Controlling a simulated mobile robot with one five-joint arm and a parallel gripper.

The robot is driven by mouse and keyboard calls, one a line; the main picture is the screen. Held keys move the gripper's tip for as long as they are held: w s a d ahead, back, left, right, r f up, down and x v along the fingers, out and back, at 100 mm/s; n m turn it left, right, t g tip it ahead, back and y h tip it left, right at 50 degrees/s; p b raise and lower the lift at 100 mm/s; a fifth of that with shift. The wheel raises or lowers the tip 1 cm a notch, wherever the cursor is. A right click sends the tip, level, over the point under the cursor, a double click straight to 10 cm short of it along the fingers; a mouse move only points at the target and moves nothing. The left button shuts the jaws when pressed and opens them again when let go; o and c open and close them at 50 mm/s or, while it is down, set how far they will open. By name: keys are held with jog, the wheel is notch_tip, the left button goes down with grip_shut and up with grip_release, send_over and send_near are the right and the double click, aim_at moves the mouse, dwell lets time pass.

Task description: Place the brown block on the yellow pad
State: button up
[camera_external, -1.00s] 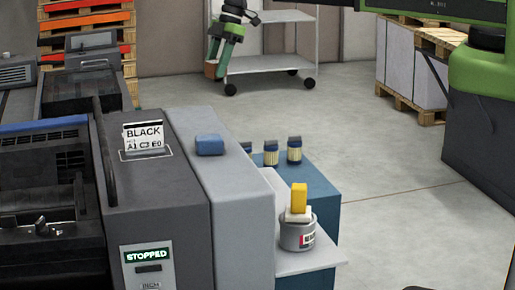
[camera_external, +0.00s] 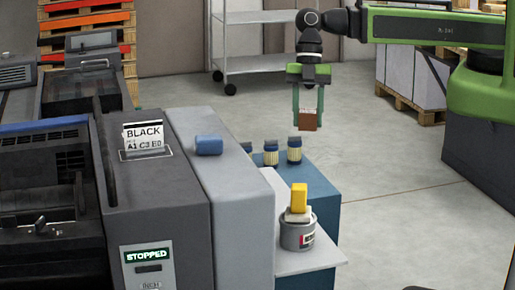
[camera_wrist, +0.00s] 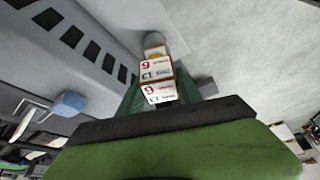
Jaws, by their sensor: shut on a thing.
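My gripper (camera_external: 308,112) hangs from the green arm, pointing down, with its green fingers shut on the brown block (camera_external: 307,123). The block has a pale, printed upper part and hangs in the air, its lower end clear of any surface. In the wrist view the block (camera_wrist: 158,92) shows white printed faces between the fingers. The only clear yellow thing is a small upright yellow piece (camera_external: 299,196) on a white piece on top of a grey tin. It appears below and in front of the block in the external view. In the wrist view the block mostly hides it.
The grey tin (camera_external: 297,235) stands on a pale side shelf (camera_external: 300,263). Several small jars (camera_external: 294,150) stand on the blue cabinet (camera_external: 325,190) behind it. A blue roll-like thing (camera_external: 209,145) lies on the grey machine top. Open floor lies to the right.

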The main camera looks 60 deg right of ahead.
jog(key=b, duration=0.6)
send_over(299, 188)
jog(key=d, duration=0.2)
jog(key=f, duration=0.6)
jog(key=shift+w+a+f, duration=0.15)
jog(key=shift+w+f, duration=0.05)
jog(key=shift+w, duration=0.15)
jog(key=shift+s+a, duration=0.15)
jog(key=shift+a, duration=0.2)
notch_tip(299, 188, down, 4)
jog(key=b, duration=0.3)
jog(key=shift+f+b, duration=0.2)
jog(key=shift+b, duration=0.2)
jog(key=shift+d+r, duration=0.1)
jog(key=shift+r, duration=0.1)
jog(key=shift+f, duration=0.15)
jog(key=o, duration=1.4)
jog(key=shift+c, duration=0.2)
